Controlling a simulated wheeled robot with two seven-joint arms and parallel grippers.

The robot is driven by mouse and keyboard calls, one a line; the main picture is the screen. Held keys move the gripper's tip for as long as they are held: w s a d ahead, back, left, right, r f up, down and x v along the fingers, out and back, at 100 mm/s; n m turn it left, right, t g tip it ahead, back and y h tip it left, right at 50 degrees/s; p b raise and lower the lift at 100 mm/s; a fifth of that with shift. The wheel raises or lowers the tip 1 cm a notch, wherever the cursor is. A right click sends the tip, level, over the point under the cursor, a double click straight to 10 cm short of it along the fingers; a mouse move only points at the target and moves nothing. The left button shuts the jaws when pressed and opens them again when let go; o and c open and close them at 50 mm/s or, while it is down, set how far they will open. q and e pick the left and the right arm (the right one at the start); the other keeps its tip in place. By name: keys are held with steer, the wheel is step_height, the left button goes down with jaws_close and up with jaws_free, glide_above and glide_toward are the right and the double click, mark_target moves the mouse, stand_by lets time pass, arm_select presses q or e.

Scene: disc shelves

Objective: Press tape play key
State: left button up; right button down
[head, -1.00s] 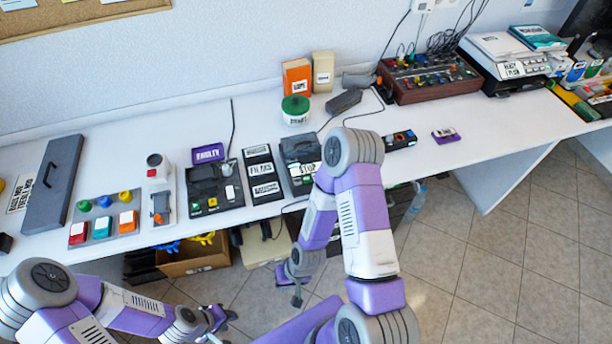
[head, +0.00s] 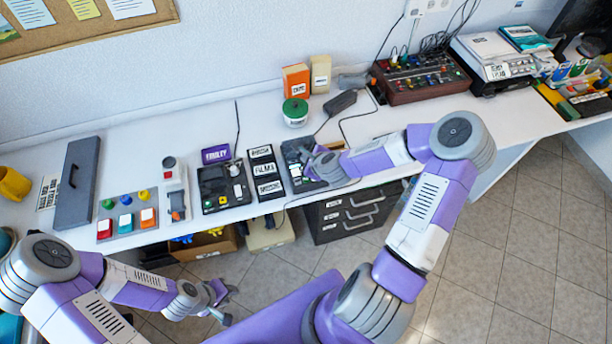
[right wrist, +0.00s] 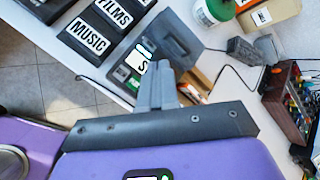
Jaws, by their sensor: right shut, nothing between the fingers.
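The tape player (head: 295,150) is a dark device with a lid and white-labelled keys, near the front of the table. In the right wrist view its dark lid (right wrist: 172,38) and a white key label starting with "S" (right wrist: 137,63) show; the rest of the key row is partly hidden behind my fingers. My right gripper (head: 310,172) is shut and empty, over the player's front key area; it also shows in the right wrist view (right wrist: 162,66). I cannot tell whether it touches a key. My left gripper (head: 229,304) is open and empty, low in front of the table.
Black label boxes (head: 265,174) and another dark device (head: 222,187) stand left of the player. A green-lidded tub (head: 295,112) and a black adapter with a cable (head: 341,102) lie behind it. A drawer unit (head: 345,212) is below the table.

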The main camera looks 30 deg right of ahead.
mark_target(307, 181)
steer(key=shift+f, duration=0.1)
step_height(307, 181, down, 9)
steer(key=b, duration=0.7)
steer(key=shift+b, duration=0.3)
stand_by(1.7)
steer(key=shift+f+b, duration=0.3)
steer(key=shift+f+b, duration=0.35)
steer(key=shift+f, duration=0.05)
stand_by(0.6)
steer(key=shift+r, duration=0.15)
steer(key=shift+r+p, duration=0.65)
steer(key=shift+r, duration=0.05)
steer(key=shift+r, duration=0.1)
